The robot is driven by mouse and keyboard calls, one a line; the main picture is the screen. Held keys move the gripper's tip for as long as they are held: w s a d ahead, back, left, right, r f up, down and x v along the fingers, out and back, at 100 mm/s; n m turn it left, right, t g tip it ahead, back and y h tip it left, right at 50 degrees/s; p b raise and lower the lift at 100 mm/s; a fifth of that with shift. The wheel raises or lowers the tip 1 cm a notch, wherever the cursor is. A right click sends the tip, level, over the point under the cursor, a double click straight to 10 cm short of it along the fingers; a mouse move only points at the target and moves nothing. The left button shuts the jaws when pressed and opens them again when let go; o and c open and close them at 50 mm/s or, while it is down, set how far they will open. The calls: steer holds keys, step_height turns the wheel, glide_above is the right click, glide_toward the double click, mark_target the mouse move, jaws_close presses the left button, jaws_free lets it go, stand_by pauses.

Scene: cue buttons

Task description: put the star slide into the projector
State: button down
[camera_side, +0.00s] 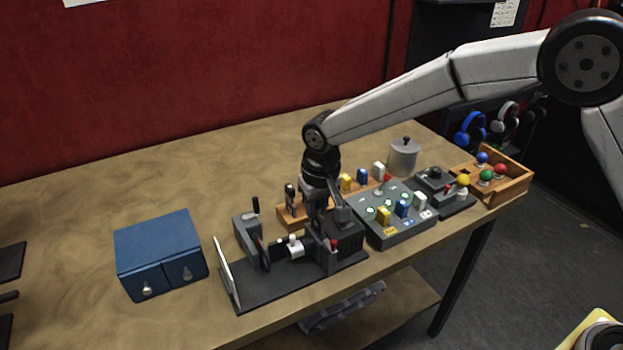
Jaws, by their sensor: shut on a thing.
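My gripper (318,212) points down over the projector (346,238), a dark box on a black base plate (270,290). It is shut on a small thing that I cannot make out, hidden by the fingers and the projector. I cannot tell whether that thing is the star slide or whether it sits in the projector. A white-knobbed lens part (290,250) stands left of the projector body. A white screen (228,272) stands at the plate's left end. A red-tipped knob (333,245) shows at the projector's front.
A wooden rack (293,218) holding yellow, blue and white pieces lies behind. A grey button box (398,232) stands right, then a dark lever box (452,205) and a wooden tray (515,185) with coloured balls. A blue drawer box (160,250) stands left. The back left table is clear.

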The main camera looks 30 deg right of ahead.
mark_target(316, 232)
steer(key=shift+f, duration=2.25)
stand_by(1.2)
steer(key=shift+c, duration=1.6)
jaws_free()
steer(key=shift+r, duration=0.2)
steer(key=shift+r, duration=3.35)
steer(key=shift+d, duration=0.1)
